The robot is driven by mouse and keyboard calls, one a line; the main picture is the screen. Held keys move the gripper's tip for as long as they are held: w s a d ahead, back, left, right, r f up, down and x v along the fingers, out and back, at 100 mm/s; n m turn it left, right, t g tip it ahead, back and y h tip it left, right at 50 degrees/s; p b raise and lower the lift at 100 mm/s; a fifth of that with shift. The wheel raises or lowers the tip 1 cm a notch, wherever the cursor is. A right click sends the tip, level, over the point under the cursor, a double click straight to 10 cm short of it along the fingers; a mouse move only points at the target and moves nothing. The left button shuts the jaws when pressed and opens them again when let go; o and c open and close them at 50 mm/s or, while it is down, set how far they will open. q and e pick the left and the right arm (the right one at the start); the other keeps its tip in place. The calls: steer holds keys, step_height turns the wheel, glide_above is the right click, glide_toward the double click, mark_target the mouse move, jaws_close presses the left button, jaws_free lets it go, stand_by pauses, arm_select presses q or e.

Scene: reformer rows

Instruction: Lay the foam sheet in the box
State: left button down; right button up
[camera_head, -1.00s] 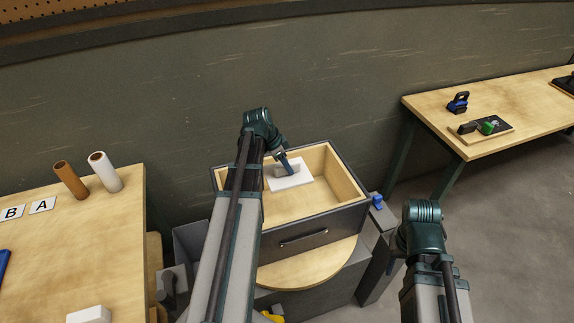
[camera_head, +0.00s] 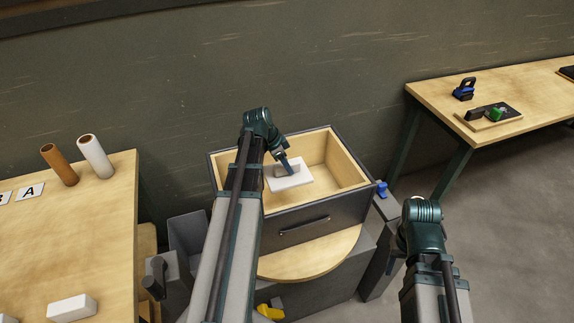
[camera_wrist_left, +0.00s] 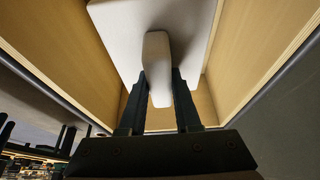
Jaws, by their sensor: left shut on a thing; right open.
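The box (camera_head: 349,160) has a dark outside, pale wooden inner walls and a front handle. The foam sheet is a white slab (camera_head: 302,178) with a raised grip, over the left part of the box floor inside the walls. My left gripper (camera_head: 288,170) is shut on that grip from above. The left wrist view shows the grip between the fingers (camera_wrist_left: 158,88) and the sheet (camera_wrist_left: 120,25) between wooden walls; I cannot tell whether it touches the floor. My right gripper (camera_head: 398,252) is open and empty, right of the box, its fingers mostly hidden by my arm.
A left table holds a brown tube (camera_head: 60,165), a white tube (camera_head: 95,157), letter cards (camera_head: 30,192) and a white block (camera_head: 72,308). A half-round wooden ledge (camera_head: 312,258) juts below the box. A right table (camera_head: 530,92) holds a blue tool (camera_head: 464,89) and a small board.

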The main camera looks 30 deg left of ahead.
mark_target(274, 175)
arm_select(q)
steer(key=shift+f+b, duration=6.8)
steer(key=shift+f, duration=0.25)
steer(key=c, duration=0.5)
jaws_free()
steer(key=p+v, duration=1.2)
steer(key=v, duration=0.1)
steer(key=shift+w+d, duration=0.1)
steer(key=shift+s+r+p, duration=0.2)
steer(key=shift+r+p, duration=0.2)
